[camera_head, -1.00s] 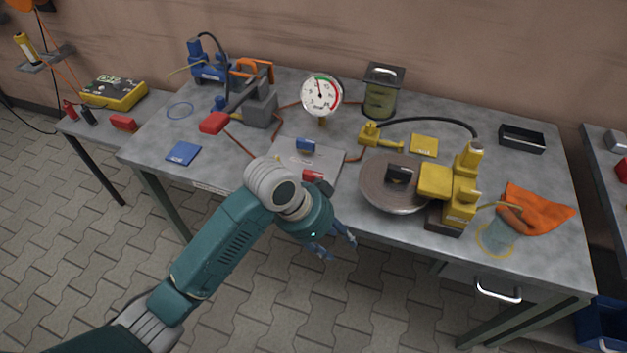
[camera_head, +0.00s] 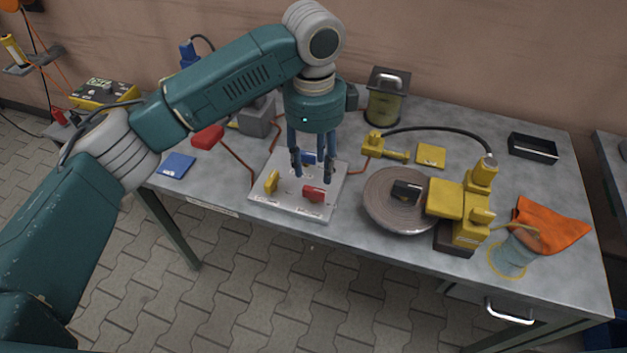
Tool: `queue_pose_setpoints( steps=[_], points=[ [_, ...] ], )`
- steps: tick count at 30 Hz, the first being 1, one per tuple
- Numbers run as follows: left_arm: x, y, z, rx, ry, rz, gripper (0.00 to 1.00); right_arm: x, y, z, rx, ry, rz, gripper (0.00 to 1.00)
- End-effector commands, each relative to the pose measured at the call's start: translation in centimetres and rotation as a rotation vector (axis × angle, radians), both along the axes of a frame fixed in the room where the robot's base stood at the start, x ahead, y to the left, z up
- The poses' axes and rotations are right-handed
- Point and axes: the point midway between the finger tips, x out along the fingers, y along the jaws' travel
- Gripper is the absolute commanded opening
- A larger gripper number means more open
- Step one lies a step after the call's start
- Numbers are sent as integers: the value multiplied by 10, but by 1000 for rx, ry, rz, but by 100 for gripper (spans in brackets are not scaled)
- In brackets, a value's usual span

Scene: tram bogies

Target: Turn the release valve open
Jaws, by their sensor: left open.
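A grey valve plate (camera_head: 295,203) lies on the bench and carries a yellow handle (camera_head: 271,182), a red handle (camera_head: 314,193) and a blue handle (camera_head: 308,157). The labels are too small to read, so I cannot tell which one is the release valve. My left gripper (camera_head: 312,174) points down over the plate, open and empty. Its fingers show in front of the blue handle, with the red handle just below the tips. I cannot tell whether they touch either one. My right gripper is out of view.
Right of the plate are a round grey disc (camera_head: 385,215) and a yellow pump-like device (camera_head: 470,205). An orange cloth (camera_head: 553,226) lies at the right. A lantern-like jar (camera_head: 384,105) stands behind. Red hoses run beside the plate. My left arm hides the pressure gauge.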

Motion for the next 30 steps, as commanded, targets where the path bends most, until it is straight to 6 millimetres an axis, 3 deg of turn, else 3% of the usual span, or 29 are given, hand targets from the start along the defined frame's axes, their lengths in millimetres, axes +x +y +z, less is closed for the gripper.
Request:
queue_pose_setpoints(
  steps=[5, 15, 21, 30],
  points=[
    [3, 6, 1, 20, 2, -11, 42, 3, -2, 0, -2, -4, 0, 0],
    [3, 5, -58, 19, 1, -8, 42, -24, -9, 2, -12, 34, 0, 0],
    [3, 5, -87, 18, 0, -9, 42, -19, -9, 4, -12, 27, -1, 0],
    [3, 5, -100, 17, -2, -10, 42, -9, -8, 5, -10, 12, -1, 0]
  ],
)
